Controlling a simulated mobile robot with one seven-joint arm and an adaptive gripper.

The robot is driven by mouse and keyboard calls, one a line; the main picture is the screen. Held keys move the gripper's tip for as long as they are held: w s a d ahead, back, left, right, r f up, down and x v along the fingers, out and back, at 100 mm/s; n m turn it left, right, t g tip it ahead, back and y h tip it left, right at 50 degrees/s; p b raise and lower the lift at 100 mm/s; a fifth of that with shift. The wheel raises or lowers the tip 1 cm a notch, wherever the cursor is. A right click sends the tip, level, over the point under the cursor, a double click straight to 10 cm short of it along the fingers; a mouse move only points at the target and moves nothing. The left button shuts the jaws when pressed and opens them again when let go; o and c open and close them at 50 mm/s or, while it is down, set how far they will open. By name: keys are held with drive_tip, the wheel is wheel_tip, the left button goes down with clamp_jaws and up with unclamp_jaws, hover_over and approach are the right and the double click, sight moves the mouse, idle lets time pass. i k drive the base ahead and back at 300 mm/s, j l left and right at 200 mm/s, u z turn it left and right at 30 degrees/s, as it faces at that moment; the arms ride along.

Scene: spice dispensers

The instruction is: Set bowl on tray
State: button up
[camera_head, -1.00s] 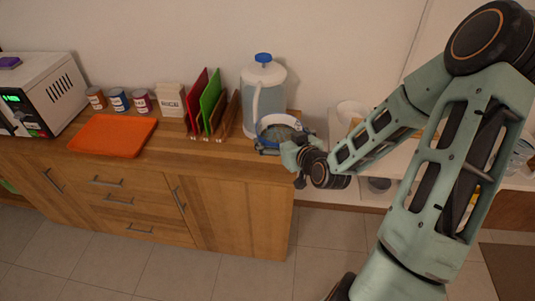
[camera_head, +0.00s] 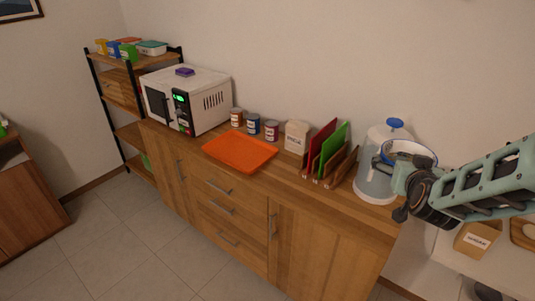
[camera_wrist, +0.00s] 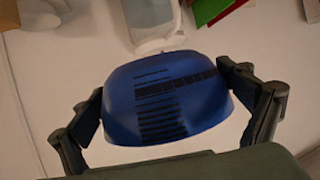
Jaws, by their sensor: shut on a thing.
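The bowl (camera_head: 408,152) is white inside with a blue rim, and its blue outside fills the middle of the wrist view (camera_wrist: 165,100). My gripper (camera_head: 401,172) is shut on it, with one finger at each side of the bowl in the wrist view (camera_wrist: 168,105). The bowl is held up in front of the white water dispenser, at the right end of the counter. The orange tray (camera_head: 240,152) lies flat and empty on the wooden counter, well to the left of my gripper.
The water dispenser (camera_head: 374,180), red and green boards in a rack (camera_head: 328,150), a labelled box (camera_head: 297,137) and several spice tins (camera_head: 253,124) stand along the counter. A white microwave (camera_head: 208,92) stands left of the tray. The counter (camera_head: 290,185) is clear in front.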

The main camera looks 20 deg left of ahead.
sight(252, 158)
drive_tip(key=i+j+u, duration=0.35)
drive_tip(key=i+j, duration=0.15)
drive_tip(key=j, duration=0.4)
drive_tip(key=i+j+u, duration=0.35)
drive_tip(key=i+j, duration=0.25)
drive_tip(key=j, duration=0.15)
drive_tip(key=i+j+u, duration=0.35)
drive_tip(key=i+j, duration=0.25)
drive_tip(key=i, duration=0.05)
